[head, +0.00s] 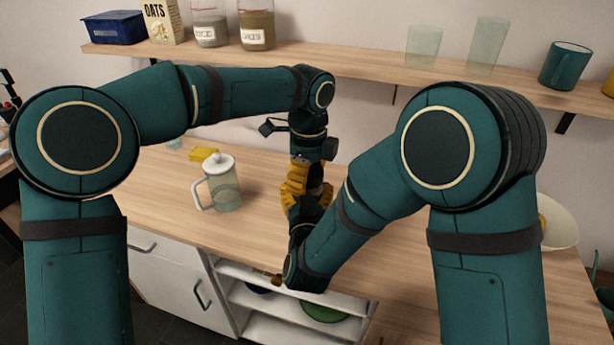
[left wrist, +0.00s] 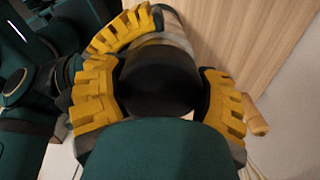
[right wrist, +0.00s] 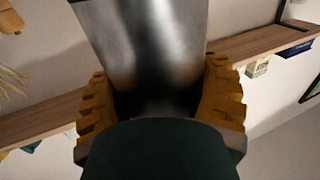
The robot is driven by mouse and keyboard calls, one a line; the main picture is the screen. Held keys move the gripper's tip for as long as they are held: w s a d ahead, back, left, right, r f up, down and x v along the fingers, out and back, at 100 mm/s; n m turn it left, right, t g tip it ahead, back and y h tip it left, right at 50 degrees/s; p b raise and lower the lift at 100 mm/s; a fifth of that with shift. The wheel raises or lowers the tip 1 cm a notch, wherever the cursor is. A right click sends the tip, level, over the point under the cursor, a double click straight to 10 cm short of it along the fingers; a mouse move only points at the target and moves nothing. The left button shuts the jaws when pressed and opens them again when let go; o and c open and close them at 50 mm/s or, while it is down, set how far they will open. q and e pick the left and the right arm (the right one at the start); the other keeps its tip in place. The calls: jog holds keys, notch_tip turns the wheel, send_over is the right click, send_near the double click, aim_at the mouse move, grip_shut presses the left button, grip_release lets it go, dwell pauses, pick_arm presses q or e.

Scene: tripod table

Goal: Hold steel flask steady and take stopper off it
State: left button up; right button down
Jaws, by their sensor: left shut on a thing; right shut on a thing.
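The steel flask (right wrist: 158,50) fills the middle of the right wrist view as a shiny grey body. My right gripper (right wrist: 160,95) is shut on it, one yellow finger on each side. In the left wrist view the black stopper (left wrist: 158,78) sits between the yellow fingers of my left gripper (left wrist: 160,95), which is shut on it. The flask's grey body (left wrist: 172,30) shows just beyond the stopper, beside a right gripper finger. I cannot tell whether stopper and flask still touch. In the head view my left gripper (head: 298,174) is just above my right gripper (head: 292,200); they mostly hide the flask.
A glass pot with a white lid (head: 223,185) stands on the wooden counter (head: 165,215) left of the grippers, with a yellow block (head: 204,155) behind it. A wall shelf (head: 340,63) with jars and cups runs behind. A pale bowl (head: 560,232) is at right, partly hidden by my right arm.

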pick_arm(q)
jog(key=o, duration=1.3)
jog(key=shift+r, duration=2.25)
jog(key=shift+c, duration=0.2)
jog(key=shift+d+r+m, duration=0.25)
jog(key=shift+r+m, duration=0.45)
jog(key=shift+r, duration=0.05)
jog(key=shift+a+r+m, duration=0.1)
jog(key=shift+r+m, duration=0.6)
jog(key=shift+r, duration=0.1)
jog(key=shift+a+f, duration=0.1)
jog(key=shift+f, duration=3.75)
